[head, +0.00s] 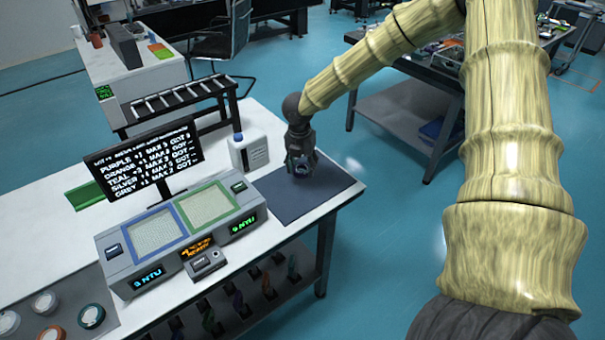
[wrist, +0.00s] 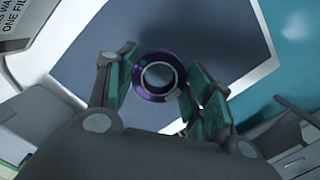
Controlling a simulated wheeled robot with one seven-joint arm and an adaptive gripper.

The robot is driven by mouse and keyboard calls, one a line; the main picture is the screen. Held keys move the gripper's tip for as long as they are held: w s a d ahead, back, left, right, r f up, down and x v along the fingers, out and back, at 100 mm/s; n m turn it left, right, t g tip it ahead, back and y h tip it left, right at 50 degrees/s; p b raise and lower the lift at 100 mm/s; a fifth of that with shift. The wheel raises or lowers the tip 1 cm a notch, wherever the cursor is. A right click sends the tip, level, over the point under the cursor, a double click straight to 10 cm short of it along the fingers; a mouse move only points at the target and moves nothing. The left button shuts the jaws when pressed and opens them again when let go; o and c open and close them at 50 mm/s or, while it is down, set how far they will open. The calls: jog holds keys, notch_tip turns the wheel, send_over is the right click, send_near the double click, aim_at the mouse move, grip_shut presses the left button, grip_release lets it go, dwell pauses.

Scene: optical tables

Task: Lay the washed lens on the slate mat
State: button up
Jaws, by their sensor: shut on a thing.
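My gripper (wrist: 158,92) is shut on a round lens in a purple ring mount (wrist: 138,80), held between two green-padded fingers. In the head view my gripper (head: 301,166) is over the dark slate mat (head: 310,194) at the right end of the white table. The wrist view shows the slate mat (wrist: 110,40) behind the lens. I cannot tell the gap between lens and mat. In the head view the lens is mostly hidden by the gripper.
A white jug (head: 249,152) stands just left of the mat. A two-pad device (head: 180,236) with lit displays and a text screen (head: 143,160) are further left. Several round discs (head: 91,316) lie at the front left. The table's edge is close right of the mat.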

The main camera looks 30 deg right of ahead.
aim_at(303, 183)
jog(key=shift+s+f, duration=0.2)
jog(key=shift+f, duration=0.35)
jog(key=shift+d+f+p, duration=0.15)
jog(key=shift+f+p, duration=0.45)
jog(key=shift+f, duration=1)
jog(key=shift+f, duration=0.1)
jog(key=o, duration=1.1)
jog(key=shift+s+a+r+b, duration=0.2)
jog(key=shift+r+b, duration=0.25)
jog(key=shift+r, duration=1.55)
jog(key=shift+s+a+r+b, duration=0.15)
jog(key=shift+r+b, duration=0.25)
jog(key=shift+r, duration=1.65)
jog(key=shift+s+a+r+b, duration=0.1)
jog(key=shift+a+r+b, duration=0.25)
jog(key=shift+r, duration=1.65)
jog(key=shift+d, duration=0.1)
